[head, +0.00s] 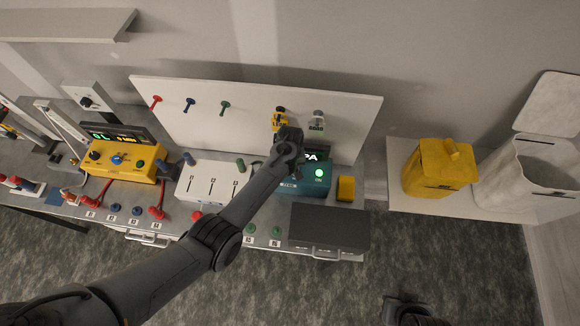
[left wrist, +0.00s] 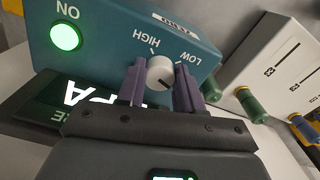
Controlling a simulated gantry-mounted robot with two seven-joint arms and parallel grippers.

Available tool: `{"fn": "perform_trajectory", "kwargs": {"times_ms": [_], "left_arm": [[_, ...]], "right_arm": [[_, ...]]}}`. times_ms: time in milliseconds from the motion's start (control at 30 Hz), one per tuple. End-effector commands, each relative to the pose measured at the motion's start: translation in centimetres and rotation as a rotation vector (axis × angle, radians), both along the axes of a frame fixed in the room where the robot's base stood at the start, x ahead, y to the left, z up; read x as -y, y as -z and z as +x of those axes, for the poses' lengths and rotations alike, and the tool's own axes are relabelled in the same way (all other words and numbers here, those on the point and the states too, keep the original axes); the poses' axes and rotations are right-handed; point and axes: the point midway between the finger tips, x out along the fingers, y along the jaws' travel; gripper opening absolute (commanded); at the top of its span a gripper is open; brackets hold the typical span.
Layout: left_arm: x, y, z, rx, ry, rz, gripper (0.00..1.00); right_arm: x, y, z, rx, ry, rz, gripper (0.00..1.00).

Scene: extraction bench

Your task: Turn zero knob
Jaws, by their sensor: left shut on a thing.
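The zero knob (left wrist: 160,75) is a small round white-grey knob on the front of a teal box (left wrist: 95,22), between LOW and HIGH marks. My left gripper (left wrist: 159,88) has its two purple fingers on either side of the knob and is shut on it. In the head view the teal box (head: 316,189) stands on the bench, and my left gripper (head: 296,169) reaches down over it and hides the knob. Part of my right arm's dark end (head: 406,309) shows at the bottom edge; its jaws are not clear.
A lit green ON button (left wrist: 65,37) and a display (left wrist: 75,100) are close to the fingers. A white slotted box (head: 210,184) stands left of the teal box, a yellow block (head: 346,189) right. A grey box (head: 328,228) is in front. The pegboard (head: 345,105) rises behind.

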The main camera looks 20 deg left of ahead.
Motion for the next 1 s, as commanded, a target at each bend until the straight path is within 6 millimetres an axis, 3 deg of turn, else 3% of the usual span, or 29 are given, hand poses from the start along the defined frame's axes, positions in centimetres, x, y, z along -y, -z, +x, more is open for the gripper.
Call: {"fn": "perform_trajectory", "kwargs": {"times_ms": [267, 300, 433, 767, 1000], "left_arm": [[-0.1, 0.1, 0.0, 0.001, 0.000, 0.000, 0.05], [-0.1, 0.1, 0.0, 0.001, 0.000, 0.000, 0.41], [-0.1, 0.1, 0.0, 0.001, 0.000, 0.000, 0.61], [0.0, -0.1, 0.0, 0.001, 0.001, 0.000, 0.61], [0.0, -2.4, 0.0, 0.003, 0.002, 0.001, 0.61]], "right_arm": [[0.1, 0.1, 0.0, 0.000, -0.002, -0.004, 0.00], [0.1, 0.1, 0.0, 0.000, -0.004, -0.005, 0.00], [0.2, 0.1, 0.0, 0.000, -0.006, -0.009, 0.00], [0.2, 0.0, 0.0, -0.001, -0.006, -0.010, 0.00], [0.1, -0.2, 0.0, 0.000, -0.004, -0.006, 0.00]]}}
